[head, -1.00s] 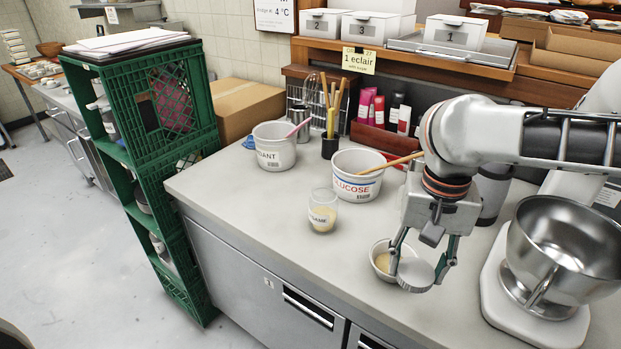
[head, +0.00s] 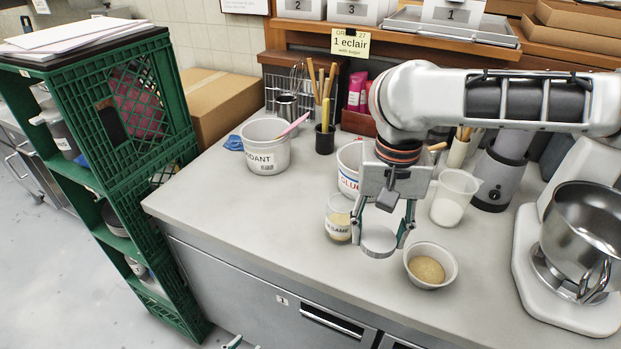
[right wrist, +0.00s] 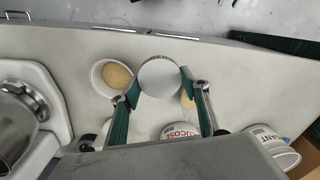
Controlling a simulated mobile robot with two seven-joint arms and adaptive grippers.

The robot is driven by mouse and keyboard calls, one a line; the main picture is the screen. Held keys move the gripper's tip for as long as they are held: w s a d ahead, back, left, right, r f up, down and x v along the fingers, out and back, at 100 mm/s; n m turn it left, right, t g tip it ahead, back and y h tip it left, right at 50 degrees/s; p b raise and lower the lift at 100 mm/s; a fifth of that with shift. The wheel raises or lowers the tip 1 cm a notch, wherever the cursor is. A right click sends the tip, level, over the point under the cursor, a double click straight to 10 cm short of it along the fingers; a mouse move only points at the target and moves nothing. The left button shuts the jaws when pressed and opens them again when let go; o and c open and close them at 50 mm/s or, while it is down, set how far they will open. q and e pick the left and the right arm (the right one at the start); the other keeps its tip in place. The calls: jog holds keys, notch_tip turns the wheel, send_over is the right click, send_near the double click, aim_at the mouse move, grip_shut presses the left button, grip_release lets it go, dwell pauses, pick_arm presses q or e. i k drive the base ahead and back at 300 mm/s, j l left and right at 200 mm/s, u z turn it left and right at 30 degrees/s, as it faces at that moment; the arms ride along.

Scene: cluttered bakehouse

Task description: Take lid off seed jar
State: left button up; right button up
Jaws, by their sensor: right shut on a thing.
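The seed jar (head: 338,229) is a small clear tub with a SESAME label and pale seeds inside. It stands upright on the counter with its top partly behind my right gripper; no lid shows on it. My right gripper (head: 380,238) is shut on a round grey lid (head: 379,246), held just right of the jar and apart from the counter. In the right wrist view the lid (right wrist: 159,77) sits between the fingertips (right wrist: 161,87), and the jar is mostly hidden behind it. A bit of what looks like my left gripper (head: 236,343) shows at the bottom edge.
A bowl of pale crumbs (head: 430,266) stands close right of the lid. A glucose tub (head: 349,172) and a clear jug (head: 452,199) are behind; a fondant tub (head: 265,148) is left. A mixer (head: 575,290) stands at right. The front left counter (head: 240,215) is clear.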

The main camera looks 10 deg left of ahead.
aim_at(342, 201)
jog(key=i+j, duration=0.1)
jog(key=j, duration=0.25)
jog(key=i+j, duration=0.1)
jog(key=j, duration=0.2)
jog(key=i+j, duration=0.1)
jog(key=j, duration=0.25)
jog(key=i+j+z, duration=0.1)
jog(key=j, duration=0.25)
